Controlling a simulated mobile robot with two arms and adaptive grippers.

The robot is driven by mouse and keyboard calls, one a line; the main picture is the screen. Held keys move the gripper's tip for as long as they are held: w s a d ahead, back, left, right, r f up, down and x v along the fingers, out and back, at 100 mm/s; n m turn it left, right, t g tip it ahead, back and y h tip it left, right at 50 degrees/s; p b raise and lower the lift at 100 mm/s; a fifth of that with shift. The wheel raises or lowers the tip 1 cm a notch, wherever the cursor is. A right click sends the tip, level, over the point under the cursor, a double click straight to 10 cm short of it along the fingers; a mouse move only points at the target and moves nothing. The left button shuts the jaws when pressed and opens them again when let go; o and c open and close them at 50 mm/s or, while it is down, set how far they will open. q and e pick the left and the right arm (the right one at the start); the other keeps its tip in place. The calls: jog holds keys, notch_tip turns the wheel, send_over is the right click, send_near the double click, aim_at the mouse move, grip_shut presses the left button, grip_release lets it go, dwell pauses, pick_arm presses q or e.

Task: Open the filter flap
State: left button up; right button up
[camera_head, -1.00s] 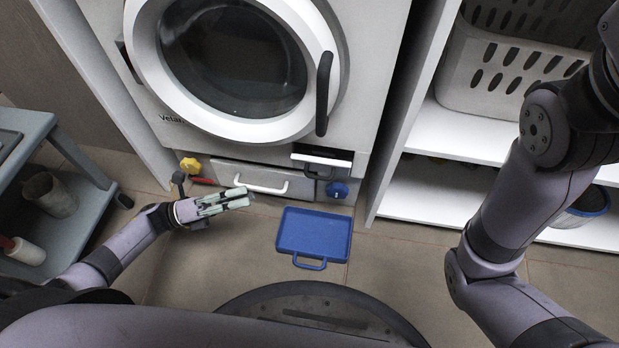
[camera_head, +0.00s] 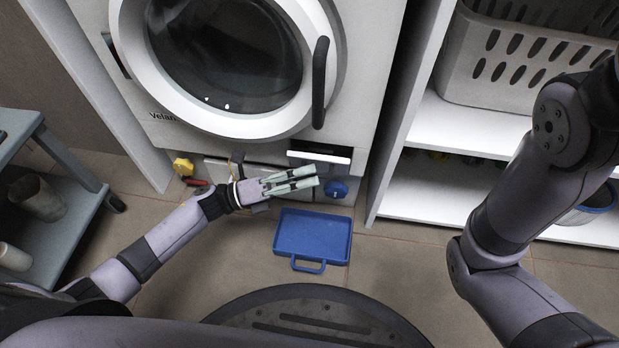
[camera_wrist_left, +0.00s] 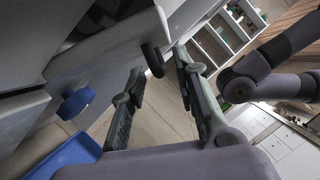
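The filter flap (camera_head: 216,172) looks like the light grey panel low on the washing machine. My left gripper (camera_head: 314,178) lies in front of the flap, fingers pointing right towards the blue knob (camera_head: 336,190). The blue knob also shows in that view (camera_wrist_left: 76,102). My right arm shows at the right, its gripper out of view.
A white-fronted drawer (camera_head: 320,157) is above the blue knob. A yellow knob (camera_head: 183,167) is at the left. A blue tray (camera_head: 312,236) lies on the floor below. A grey cart (camera_head: 75,205) stands left, white shelves (camera_head: 460,125) with a basket (camera_head: 505,65) right.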

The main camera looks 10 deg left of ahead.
pick_arm(q)
jog(key=shift+w+d+r, duration=0.15)
jog(key=shift+d, duration=0.35)
grip_shut()
dwell(0.6)
